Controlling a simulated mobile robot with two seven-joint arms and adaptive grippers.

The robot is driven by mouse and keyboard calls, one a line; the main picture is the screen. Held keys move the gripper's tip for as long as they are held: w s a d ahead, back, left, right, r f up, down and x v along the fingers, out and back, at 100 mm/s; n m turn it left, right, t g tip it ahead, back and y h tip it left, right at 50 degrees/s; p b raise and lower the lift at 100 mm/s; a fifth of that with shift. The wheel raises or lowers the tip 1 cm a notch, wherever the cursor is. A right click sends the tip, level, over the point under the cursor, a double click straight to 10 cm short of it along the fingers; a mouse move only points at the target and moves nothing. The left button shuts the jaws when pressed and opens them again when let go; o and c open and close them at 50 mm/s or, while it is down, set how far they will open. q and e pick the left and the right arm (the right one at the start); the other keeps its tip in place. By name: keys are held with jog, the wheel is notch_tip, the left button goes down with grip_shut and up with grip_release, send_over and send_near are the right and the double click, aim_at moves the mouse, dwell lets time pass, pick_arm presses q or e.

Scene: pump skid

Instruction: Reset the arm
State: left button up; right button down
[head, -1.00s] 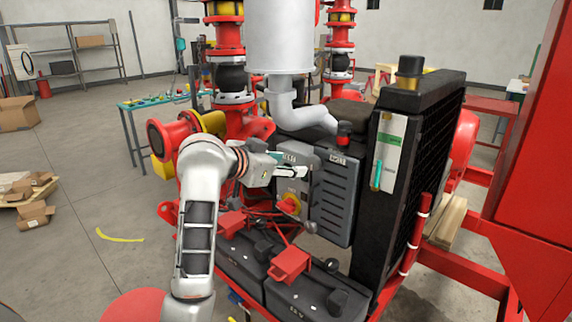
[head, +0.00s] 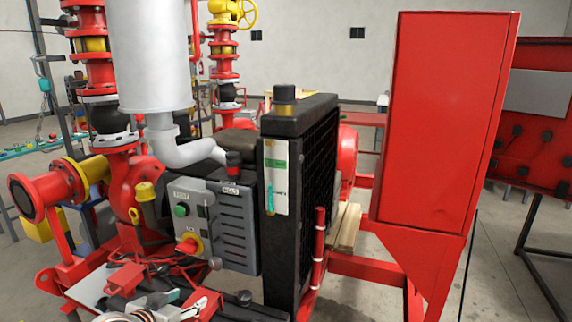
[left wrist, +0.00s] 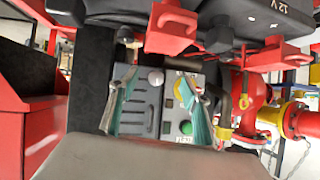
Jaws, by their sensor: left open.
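My left gripper (head: 180,299) is low at the bottom left of the head view, in front of the engine and over the battery area. Its arm is mostly cut off by the lower edge. In the left wrist view the left gripper (left wrist: 156,78) has its two teal-padded fingers spread with nothing between them. Beyond them is the grey control panel (left wrist: 150,108), seen upside down, with a green button (left wrist: 186,128). In the head view the panel (head: 232,222) also carries a red and yellow switch (head: 188,246). My right gripper is not in view.
The black radiator (head: 292,200) stands right of the panel. A tall red cabinet (head: 440,120) is further right. Red battery clamps (left wrist: 172,28) and cables are close to the left gripper. Red pipework (head: 45,192) is at the left. Open floor shows at the far right.

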pick_arm(q)
jog(key=s+f, duration=1.3)
jog(key=f, duration=0.3)
jog(key=s+d+f, duration=0.1)
jog(key=s+f, duration=0.3)
jog(key=s, duration=0.3)
jog(key=s+d+f+g, duration=0.1)
jog(key=s+f, duration=0.3)
jog(key=s, duration=0.4)
jog(key=shift+d+f+m, duration=0.35)
jog(key=shift+d+m, duration=0.05)
jog(key=shift+d, duration=0.35)
jog(key=shift+w, duration=0.1)
jog(key=c, duration=0.5)
jog(key=shift+c, duration=0.4)
